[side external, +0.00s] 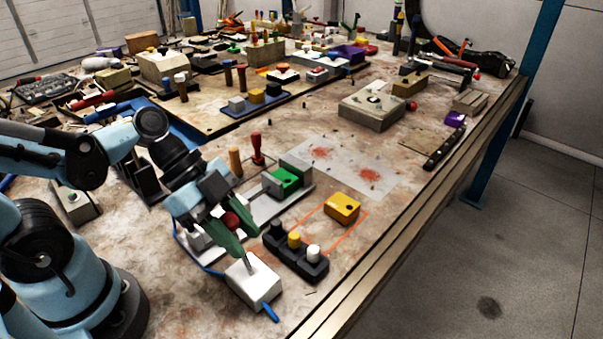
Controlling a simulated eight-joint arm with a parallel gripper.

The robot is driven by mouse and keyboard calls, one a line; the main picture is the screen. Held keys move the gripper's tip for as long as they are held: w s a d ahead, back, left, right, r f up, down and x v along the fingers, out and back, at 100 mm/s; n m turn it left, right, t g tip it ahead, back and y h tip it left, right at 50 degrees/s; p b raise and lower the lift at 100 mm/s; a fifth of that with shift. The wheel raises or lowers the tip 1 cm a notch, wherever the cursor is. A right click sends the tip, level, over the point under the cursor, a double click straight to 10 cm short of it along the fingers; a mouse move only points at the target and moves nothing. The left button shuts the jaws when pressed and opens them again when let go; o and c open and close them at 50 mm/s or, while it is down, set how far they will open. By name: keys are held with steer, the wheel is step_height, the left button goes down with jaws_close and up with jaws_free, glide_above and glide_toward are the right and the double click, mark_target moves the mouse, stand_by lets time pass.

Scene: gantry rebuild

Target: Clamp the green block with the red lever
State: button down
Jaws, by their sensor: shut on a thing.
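The green block (285,179) sits between the grey jaws of a vise (296,166) on a long grey base. I cannot tell if both jaws touch it. A red ball knob (231,221), seemingly the end of the red lever, shows at the near left end of that base. My gripper (233,238), with green fingers pointing down, is at the knob and appears shut on it. The fingers hide the lever's shaft and part of the base.
A white box (252,281) with a blue tab stands just in front of my fingers. A dark block with black, yellow and white knobs (296,258) and a yellow block (342,207) lie to the right. Upright orange (235,162) and red handles (257,148) stand behind.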

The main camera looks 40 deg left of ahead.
steer(key=shift+a, duration=0.1)
steer(key=c, duration=0.8)
jaws_free()
steer(key=shift+v, duration=6)
steer(key=w+a+f+n+t+y, duration=0.1)
steer(key=w+n+y, duration=0.1)
steer(key=n, duration=0.3)
steer(key=w+a+f+n+t+y, duration=0.1)
steer(key=w+f+n+t+y, duration=0.1)
steer(key=w+n+y, duration=0.1)
steer(key=w+a+f+n+t+y, duration=0.1)
steer(key=w+n+y, duration=0.1)
steer(key=w+n, duration=0.2)
steer(key=shift+f+n+t+y, duration=0.15)
steer(key=shift+n+t, duration=0.05)
steer(key=shift+n, duration=0.55)
steer(key=shift+f+n+t+y, duration=0.15)
steer(key=shift+n+t, duration=0.05)
steer(key=shift+n, duration=0.55)
